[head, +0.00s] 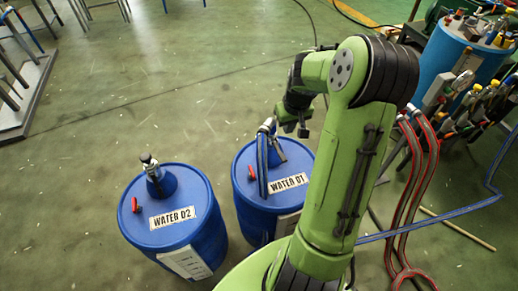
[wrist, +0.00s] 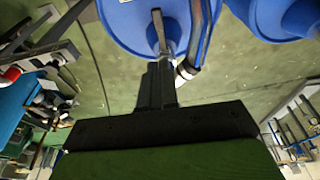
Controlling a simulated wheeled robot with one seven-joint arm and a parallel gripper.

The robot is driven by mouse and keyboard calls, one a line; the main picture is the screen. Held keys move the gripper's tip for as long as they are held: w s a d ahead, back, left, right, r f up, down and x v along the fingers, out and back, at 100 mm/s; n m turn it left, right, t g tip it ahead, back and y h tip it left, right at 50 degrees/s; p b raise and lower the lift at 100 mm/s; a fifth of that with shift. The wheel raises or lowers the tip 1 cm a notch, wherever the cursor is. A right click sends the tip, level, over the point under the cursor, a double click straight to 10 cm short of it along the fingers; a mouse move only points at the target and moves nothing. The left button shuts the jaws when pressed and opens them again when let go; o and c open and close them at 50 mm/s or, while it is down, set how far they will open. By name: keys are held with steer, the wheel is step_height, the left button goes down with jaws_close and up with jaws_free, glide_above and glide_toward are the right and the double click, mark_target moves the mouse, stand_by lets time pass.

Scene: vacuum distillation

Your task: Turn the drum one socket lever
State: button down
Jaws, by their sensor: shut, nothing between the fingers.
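The blue drum labelled WATER 01 (head: 246,199) stands left of my arm in the head view. A blue hose (head: 262,165) runs up to the socket on its lid. A grey metal socket lever (head: 279,150) slants beside the hose; it also shows in the wrist view (wrist: 158,28), pointing toward my fingers. My gripper (head: 303,131) is just above and to the right of the socket. In the wrist view my gripper (wrist: 161,66) is shut and empty, its tips close to the lever's near end. I cannot tell whether they touch it.
The WATER 02 drum (head: 190,240) stands to the left, with its own socket (head: 153,172) and a red cap. At the right are red hoses (head: 432,165) and a blue container (head: 445,60) with fittings. The green floor behind the drums is mostly clear.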

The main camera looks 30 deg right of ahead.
mark_target(281, 155)
steer(key=b+x, duration=0.1)
steer(key=x, duration=0.4)
steer(key=b+x, duration=0.1)
steer(key=x, duration=0.3)
steer(key=s+b+x, duration=0.1)
steer(key=b+x, duration=0.1)
steer(key=x, duration=0.3)
steer(key=shift+a+f, duration=0.15)
steer(key=shift+f, duration=0.3)
